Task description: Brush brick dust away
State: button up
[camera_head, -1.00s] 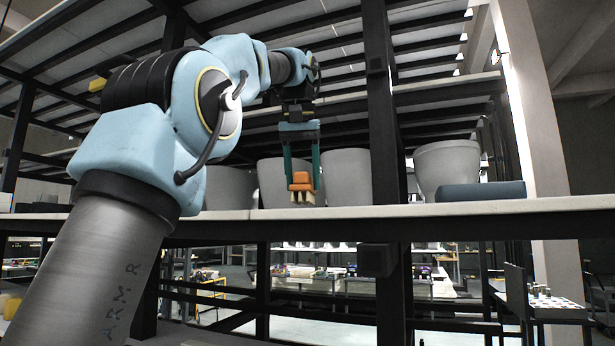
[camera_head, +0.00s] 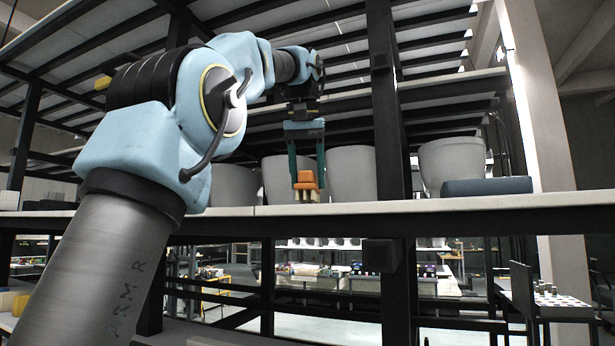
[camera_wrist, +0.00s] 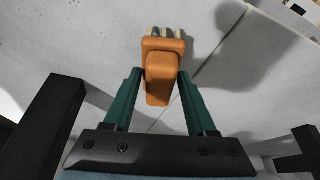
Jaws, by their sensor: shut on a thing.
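My gripper (camera_head: 307,185) is shut on an orange brush (camera_head: 306,179) with pale bristles pointing down. The brush (camera_wrist: 162,75) also shows between the green fingers in the wrist view, its bristles at the top of that picture. In the head view the bristles are at or just above the pale shelf (camera_head: 270,210); I cannot tell if they touch. No brick dust is clearly visible; the pale shelf surface (camera_wrist: 60,45) has only faint speckles in the wrist view.
Several large grey tubs stand on the shelf, one (camera_head: 353,174) behind my gripper and one (camera_head: 452,163) at the right. A dark blue-grey block (camera_head: 486,186) lies near the right end. A black post (camera_head: 385,110) rises in front of the shelf. A seam (camera_wrist: 215,55) crosses the shelf surface.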

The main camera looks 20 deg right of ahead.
jog(key=shift+f+b, duration=0.55)
jog(key=shift+f, duration=0.1)
dwell(0.8)
jog(key=shift+s+d+p, duration=0.4)
jog(key=shift+s+d, duration=0.65)
jog(key=shift+d, duration=0.15)
jog(key=shift+s+d+p, duration=0.35)
jog(key=shift+s+d, duration=0.65)
jog(key=shift+d, duration=0.2)
jog(key=shift+w+a+p, duration=0.2)
jog(key=shift+w+a, duration=0.85)
jog(key=shift+a, duration=0.2)
jog(key=shift+w+a+p, duration=0.2)
jog(key=shift+w+a, duration=0.8)
jog(key=shift+a, duration=0.2)
